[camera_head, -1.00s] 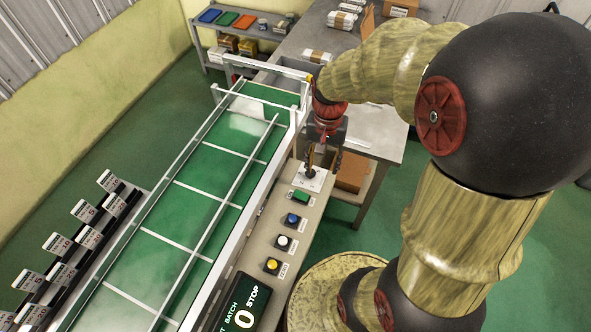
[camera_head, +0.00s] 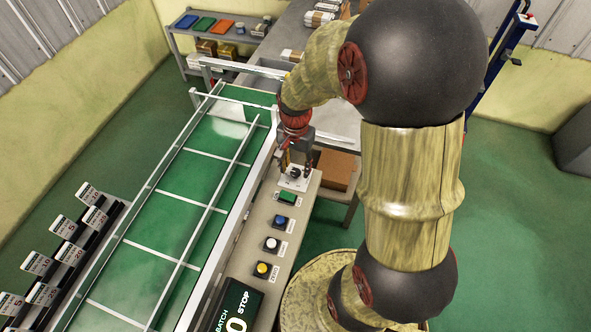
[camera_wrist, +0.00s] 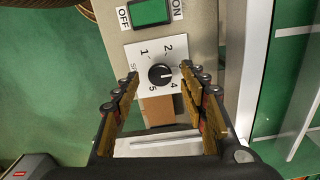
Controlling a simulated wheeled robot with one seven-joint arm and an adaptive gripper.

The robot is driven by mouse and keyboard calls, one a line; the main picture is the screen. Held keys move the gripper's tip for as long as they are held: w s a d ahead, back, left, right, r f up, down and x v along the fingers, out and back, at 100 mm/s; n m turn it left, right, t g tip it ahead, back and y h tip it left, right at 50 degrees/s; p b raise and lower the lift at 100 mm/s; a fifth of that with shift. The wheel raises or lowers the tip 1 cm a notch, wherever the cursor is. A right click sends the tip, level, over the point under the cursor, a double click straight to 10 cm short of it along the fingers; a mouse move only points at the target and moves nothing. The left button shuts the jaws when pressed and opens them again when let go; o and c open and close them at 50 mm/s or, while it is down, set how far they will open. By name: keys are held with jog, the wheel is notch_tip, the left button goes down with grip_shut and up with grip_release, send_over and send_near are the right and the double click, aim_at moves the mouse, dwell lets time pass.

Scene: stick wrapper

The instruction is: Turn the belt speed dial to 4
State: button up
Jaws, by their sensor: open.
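The belt speed dial (camera_wrist: 161,75) is a round black knob on a white plate (camera_head: 289,184) marked 1 to 5, at the far end of the control panel. Its white mark points right in the wrist view, roughly between 3 and 4; the 3 is partly hidden by a finger. My gripper (camera_wrist: 160,76) is open, with one fingertip on each side of the knob and a gap on both sides. In the head view my gripper (camera_head: 296,166) hangs down over the dial plate.
A green switch (camera_wrist: 150,12) marked ON and OFF sits beside the dial plate. Blue (camera_head: 281,220), white (camera_head: 272,245) and yellow (camera_head: 263,270) buttons line the panel, with a display (camera_head: 236,306) nearer. The green conveyor belt (camera_head: 190,207) and its rail run alongside.

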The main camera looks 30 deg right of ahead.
jog(key=shift+f, duration=0.6)
jog(key=c, duration=0.4)
jog(key=c, duration=0.7)
grip_shut()
